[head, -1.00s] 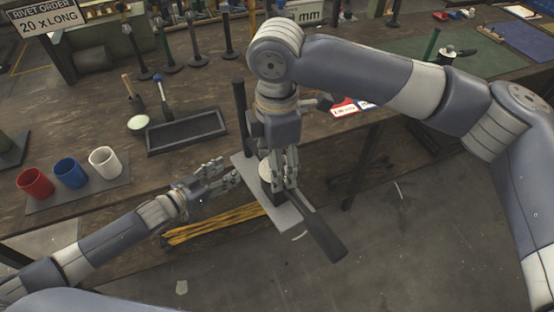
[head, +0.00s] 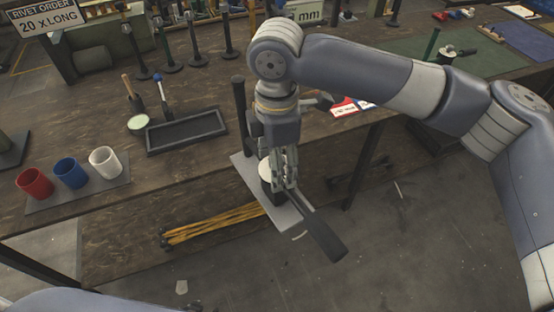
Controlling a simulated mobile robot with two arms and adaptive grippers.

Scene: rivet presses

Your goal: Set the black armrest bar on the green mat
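A long dark bar (head: 322,236), which looks like the black armrest bar, slants down and right from a grey plate (head: 285,214) at the table's front edge. Its wider end hangs over the floor. My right gripper (head: 284,184) points down over the plate, its fingers close together at the bar's upper end. The fingers hide that end, so I cannot tell whether they grip it. A white round part on a black base stands beside the fingers on the plate. The green mat (head: 405,43) lies at the back right of the table. My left gripper is out of view.
A black tray (head: 187,132) lies left of my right gripper. Red (head: 35,183), blue (head: 71,173) and white (head: 105,162) cups stand at the left. A dark post (head: 241,110) rises behind the plate. A post and a small device (head: 456,52) stand on the mat.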

